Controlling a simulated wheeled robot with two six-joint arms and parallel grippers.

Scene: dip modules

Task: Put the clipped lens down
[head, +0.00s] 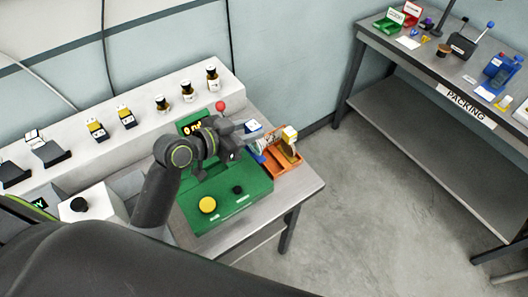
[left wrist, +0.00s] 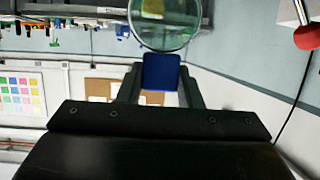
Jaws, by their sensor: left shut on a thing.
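In the left wrist view, my left gripper (left wrist: 161,76) is shut on a blue block-shaped clip (left wrist: 161,72). A round clear lens (left wrist: 166,35) with a dark green rim shows just beyond the clip, partly cut off by the top edge. In the head view, my left gripper (head: 246,137) is above the back right part of the green mat, near the orange tray. The lens is too small to make out surely there. My right gripper is not in view.
An orange tray (head: 286,170) with upright items stands at the table's right. A red ball (head: 220,106) is behind my gripper. A white ledge holds several small items. The packing table (head: 430,70) is far right.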

